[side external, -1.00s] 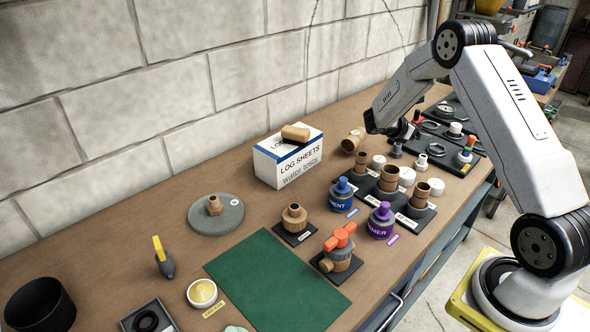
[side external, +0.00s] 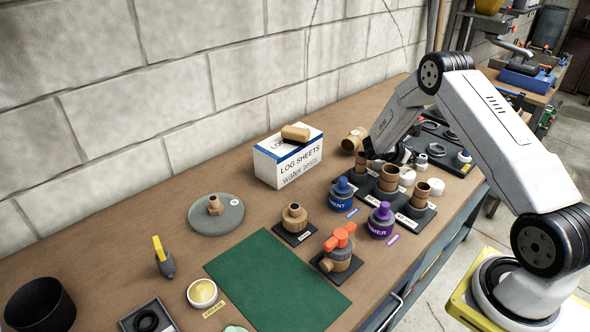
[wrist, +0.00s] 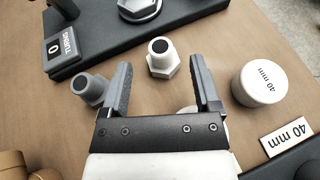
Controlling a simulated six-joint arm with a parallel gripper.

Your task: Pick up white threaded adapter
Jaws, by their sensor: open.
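The white threaded adapter (wrist: 163,58) stands upright on the wooden bench, with a hex base and a dark round opening on top. In the side external view it (side external: 421,162) stands just right of my gripper (side external: 390,156), whose fingertips are partly hidden there. In the wrist view my gripper (wrist: 163,92) is open and empty. Its two fingers point toward the adapter, which lies between and slightly beyond the fingertips, with no visible contact.
A grey threaded fitting (wrist: 88,88) sits close outside the left finger. A white 40 mm cap (wrist: 262,84) stands to the right, by its label (wrist: 287,136). A black board (wrist: 100,38) lies beyond. Brown fittings (side external: 389,178) stand near my gripper.

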